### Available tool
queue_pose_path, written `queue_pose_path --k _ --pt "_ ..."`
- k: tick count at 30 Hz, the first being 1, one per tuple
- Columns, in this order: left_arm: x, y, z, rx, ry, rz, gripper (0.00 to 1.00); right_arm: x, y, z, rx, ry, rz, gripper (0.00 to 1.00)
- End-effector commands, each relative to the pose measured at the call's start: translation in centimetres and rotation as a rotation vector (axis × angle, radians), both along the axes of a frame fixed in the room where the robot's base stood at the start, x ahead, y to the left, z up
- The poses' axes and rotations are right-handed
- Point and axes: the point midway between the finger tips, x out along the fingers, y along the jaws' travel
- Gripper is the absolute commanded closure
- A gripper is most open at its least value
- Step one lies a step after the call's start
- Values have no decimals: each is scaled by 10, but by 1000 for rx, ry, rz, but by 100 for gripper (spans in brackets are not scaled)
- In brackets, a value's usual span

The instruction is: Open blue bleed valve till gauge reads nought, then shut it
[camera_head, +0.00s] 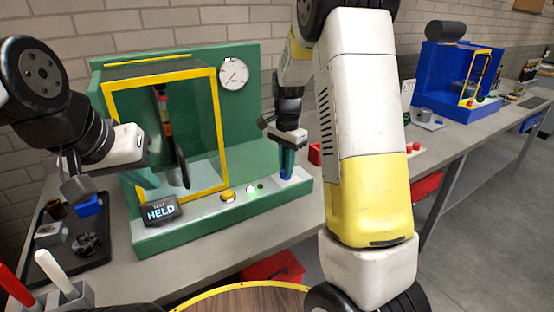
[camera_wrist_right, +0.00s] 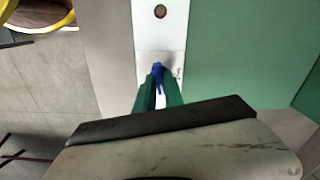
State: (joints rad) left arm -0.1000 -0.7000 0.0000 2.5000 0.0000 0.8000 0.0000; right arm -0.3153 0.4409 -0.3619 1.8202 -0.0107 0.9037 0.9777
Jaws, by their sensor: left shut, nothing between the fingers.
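The blue bleed valve (camera_head: 286,178) is at the right end of the green rig's pale front panel. My right gripper (camera_head: 287,165) points down at it. In the right wrist view its green fingers (camera_wrist_right: 159,88) close on either side of the blue valve handle (camera_wrist_right: 157,70). The round white gauge (camera_head: 233,74) is on the green back panel. Its needle seems to slant to the lower left, but the reading is too small to tell.
A small display (camera_head: 161,211) reads HELD. A yellow button (camera_head: 228,196) and a lit green lamp (camera_head: 252,189) sit on the front panel. A dark parts tray (camera_head: 75,240) lies left of the rig. A blue rig (camera_head: 445,85) stands further along the bench.

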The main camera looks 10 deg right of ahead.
Motion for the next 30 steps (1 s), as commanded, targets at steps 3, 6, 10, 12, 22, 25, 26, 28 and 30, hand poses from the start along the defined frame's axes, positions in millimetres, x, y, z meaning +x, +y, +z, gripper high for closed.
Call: queue_pose_path --k 3,6,10,12,22,25,26,28,30 --pt "0 0 0 0 0 0 100 0 0 0 0 -1 1 65" --pt "0 0 0 0 0 0 100 0 0 0 1 -1 1 65" --pt "0 0 0 0 0 0 100 0 0 0 1 -1 1 65" --pt "0 0 0 0 0 0 100 0 0 1 1 -1 1 65" --pt "0 0 0 0 0 0 100 1 0 46 0 -6 3 65" --pt "0 0 0 0 0 0 100 1 0 61 0 -4 2 65" --pt "0 0 0 0 0 0 100 1 0 65 1 -4 2 65" --pt "0 0 0 0 0 0 100 1 0 72 1 -3 1 65" --pt "0 0 0 0 0 0 100 1 0 76 0 -2 1 65"
